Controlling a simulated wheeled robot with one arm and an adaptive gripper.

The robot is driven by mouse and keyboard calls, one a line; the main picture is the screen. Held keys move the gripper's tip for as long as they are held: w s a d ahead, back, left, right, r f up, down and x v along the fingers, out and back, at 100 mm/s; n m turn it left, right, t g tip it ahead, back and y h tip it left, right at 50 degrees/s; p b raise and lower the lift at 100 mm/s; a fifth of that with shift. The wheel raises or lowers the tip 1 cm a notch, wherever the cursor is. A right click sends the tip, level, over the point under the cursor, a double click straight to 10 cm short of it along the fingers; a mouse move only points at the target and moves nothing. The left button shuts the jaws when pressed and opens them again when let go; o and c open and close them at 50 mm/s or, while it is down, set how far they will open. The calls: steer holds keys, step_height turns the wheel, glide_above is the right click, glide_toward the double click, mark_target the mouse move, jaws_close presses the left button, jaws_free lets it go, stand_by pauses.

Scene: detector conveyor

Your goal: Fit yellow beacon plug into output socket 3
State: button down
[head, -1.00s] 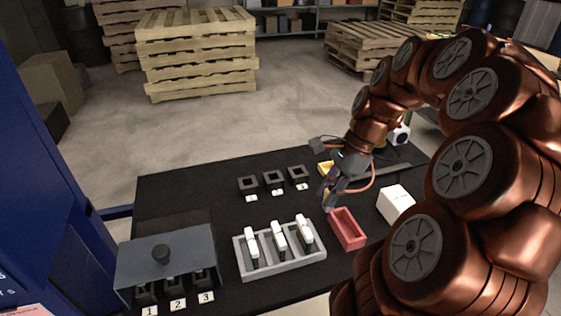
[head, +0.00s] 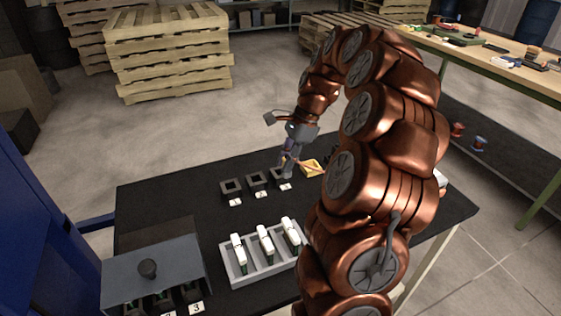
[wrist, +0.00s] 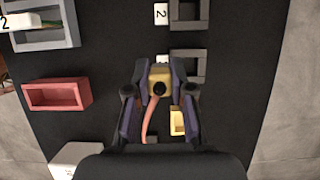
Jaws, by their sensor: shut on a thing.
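My gripper (wrist: 159,88) is shut on the yellow beacon plug (wrist: 159,78), a yellow block with a dark round knob and a red cable trailing back. In the head view my gripper (head: 288,170) is at the right end of a row of three dark square sockets, by the rightmost one (head: 279,174). The wrist view shows that socket (wrist: 190,66) just ahead and right of the plug, its label partly covered by the gripper. The middle socket (wrist: 187,12) has label 2. I cannot tell the plug's height; it appears outside the socket.
A yellow tray (wrist: 178,130) lies beside the gripper. An empty red tray (wrist: 88,92) is to the left in the wrist view. A grey rack (head: 236,278) holds three white-topped modules. A grey box with numbered sockets (head: 140,268) stands at lower left.

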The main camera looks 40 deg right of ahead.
mark_target(276, 173)
steer(key=shift+w+d+f, duration=0.1)
steer(key=shift+w+d, duration=0.15)
steer(key=shift+w, duration=0.7)
steer(key=shift+w+d+f, duration=0.1)
steer(key=shift+w+d, duration=0.15)
steer(key=shift+w, duration=0.7)
steer(key=shift+f+p, duration=0.45)
steer(key=shift+f, duration=1.25)
steer(key=shift+f, duration=0.15)
steer(key=c, duration=1)
jaws_free()
steer(key=b+v, duration=0.1)
steer(key=v, duration=1.1)
steer(key=shift+d, duration=0.1)
